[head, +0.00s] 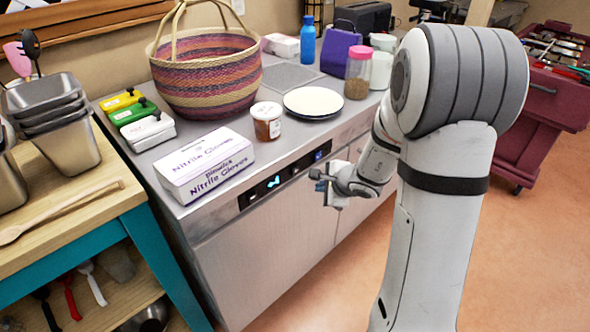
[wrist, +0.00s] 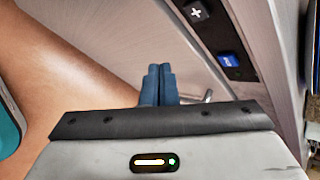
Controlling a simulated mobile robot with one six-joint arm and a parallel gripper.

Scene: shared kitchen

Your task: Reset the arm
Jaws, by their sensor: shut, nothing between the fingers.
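My gripper (head: 328,187) is at the end of my arm, in front of the counter's steel front and below its top edge. In the wrist view its two blue fingers (wrist: 158,84) lie side by side and touch. They are shut with nothing between them. The gripper is apart from the counter front, and no object is in contact with it. My arm stands folded at the right of the head view.
The steel counter (head: 190,130) holds a woven basket (head: 206,75), a nitrile gloves box (head: 205,164), a brown jar (head: 267,122) and a white plate (head: 313,102). A wooden-topped table (head: 80,205) stands left. A red cart (head: 540,110) stands right. Open floor lies before the counter.

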